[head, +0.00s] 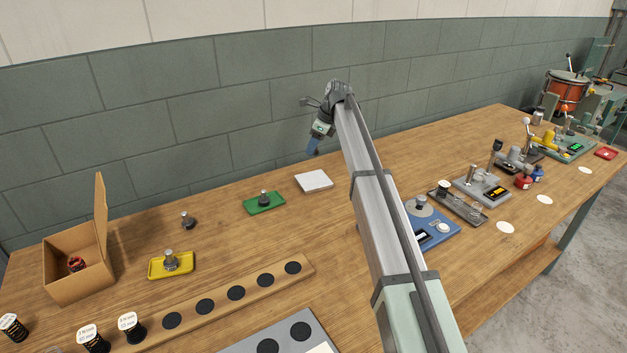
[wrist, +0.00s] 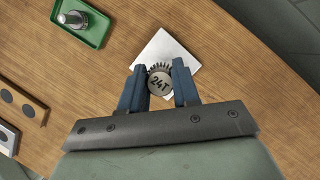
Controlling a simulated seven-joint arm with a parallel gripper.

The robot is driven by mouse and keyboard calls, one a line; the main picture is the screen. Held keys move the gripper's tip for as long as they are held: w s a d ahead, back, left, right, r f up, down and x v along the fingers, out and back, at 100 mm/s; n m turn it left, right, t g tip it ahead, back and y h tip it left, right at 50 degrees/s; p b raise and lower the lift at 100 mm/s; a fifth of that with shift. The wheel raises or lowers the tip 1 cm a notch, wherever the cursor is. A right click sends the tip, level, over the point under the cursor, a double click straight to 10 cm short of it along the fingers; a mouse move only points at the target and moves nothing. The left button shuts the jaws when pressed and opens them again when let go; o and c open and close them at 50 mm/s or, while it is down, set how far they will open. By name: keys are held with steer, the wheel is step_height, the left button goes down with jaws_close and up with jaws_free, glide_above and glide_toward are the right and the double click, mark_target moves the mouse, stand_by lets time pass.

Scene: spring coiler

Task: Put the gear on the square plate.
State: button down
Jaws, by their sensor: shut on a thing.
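My gripper (wrist: 160,82) is shut on a dark gear marked 24T (wrist: 160,83), with its teeth showing along the far side. The white square plate (wrist: 163,45) is beneath and beyond the gear in the wrist view, and the gear covers its near part. In the head view my gripper (head: 313,150) hangs above the square plate (head: 313,181), with a gap between them. The gear cannot be made out in the head view.
A green tray (head: 250,207) with a grey metal part stands left of the plate. A blue device (head: 440,232) stands to the right. The wall is close behind.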

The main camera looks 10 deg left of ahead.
mark_target(310, 178)
steer(key=shift+s+f, duration=0.15)
steer(key=shift+f, duration=4.85)
steer(key=shift+f, duration=0.15)
steer(key=c, duration=0.8)
jaws_free()
steer(key=v, duration=1.2)
